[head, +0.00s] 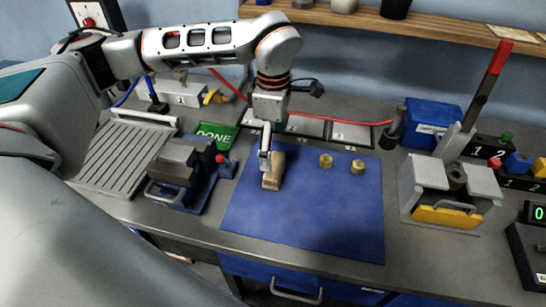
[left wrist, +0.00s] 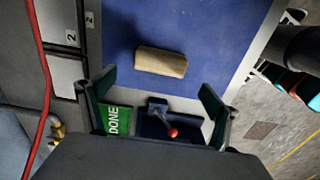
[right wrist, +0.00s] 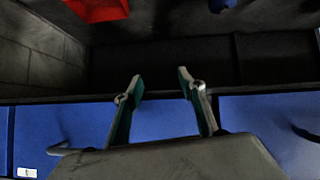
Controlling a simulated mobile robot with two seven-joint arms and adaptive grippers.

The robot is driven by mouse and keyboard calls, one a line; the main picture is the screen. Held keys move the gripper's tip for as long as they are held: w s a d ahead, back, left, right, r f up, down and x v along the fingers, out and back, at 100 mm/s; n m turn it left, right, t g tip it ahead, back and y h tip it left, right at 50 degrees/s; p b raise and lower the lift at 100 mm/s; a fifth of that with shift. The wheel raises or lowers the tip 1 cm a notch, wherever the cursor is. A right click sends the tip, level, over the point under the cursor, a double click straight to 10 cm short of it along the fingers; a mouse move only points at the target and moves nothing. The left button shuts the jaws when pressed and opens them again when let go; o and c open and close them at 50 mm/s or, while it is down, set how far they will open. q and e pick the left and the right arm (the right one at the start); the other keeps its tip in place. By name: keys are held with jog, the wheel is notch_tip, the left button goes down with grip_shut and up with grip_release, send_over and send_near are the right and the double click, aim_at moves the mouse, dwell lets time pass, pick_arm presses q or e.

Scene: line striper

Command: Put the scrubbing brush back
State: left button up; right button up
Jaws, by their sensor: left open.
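The scrubbing brush is most likely the tan, wood-coloured block (head: 273,172) on the left part of the blue mat (head: 310,220). My right gripper (right wrist: 160,76) is open and empty, facing blue drawer fronts.
Two brass nuts (head: 342,164) sit on the mat. A blue vise (head: 182,174) with a red knob and a green DONE sign (head: 216,133) stand left of it. White-outlined spaces (head: 350,134) and a red hose lie behind. A lever press (head: 448,187) stands right.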

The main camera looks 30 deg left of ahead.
aim_at(273, 165)
pick_arm(q)
jog(key=shift+r, duration=2.25)
